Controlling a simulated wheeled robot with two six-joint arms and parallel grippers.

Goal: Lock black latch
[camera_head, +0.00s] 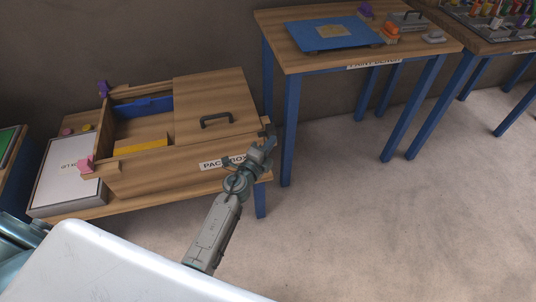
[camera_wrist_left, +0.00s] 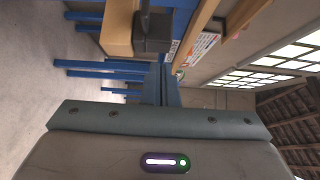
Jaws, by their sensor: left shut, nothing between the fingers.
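The wooden pack box (camera_head: 150,168) stands on a low table at left in the head view. Its sliding lid (camera_head: 205,92) with a dark handle covers the right part. The black latch (camera_head: 266,130) sits at the box's right end, partly hidden by my left gripper (camera_head: 268,144). The gripper is shut and empty, right at that corner. In the left wrist view, the shut fingers (camera_wrist_left: 162,78) point at a black block on wood, which looks like the latch (camera_wrist_left: 152,33). I cannot tell whether they touch. My right gripper is out of view.
A pink latch (camera_head: 86,164) and a purple latch (camera_head: 103,89) sit at the box's left end. A blue item (camera_head: 145,107) and a yellow item (camera_head: 142,146) lie inside. The paint bench (camera_head: 350,57) stands close at right. Open floor lies in front.

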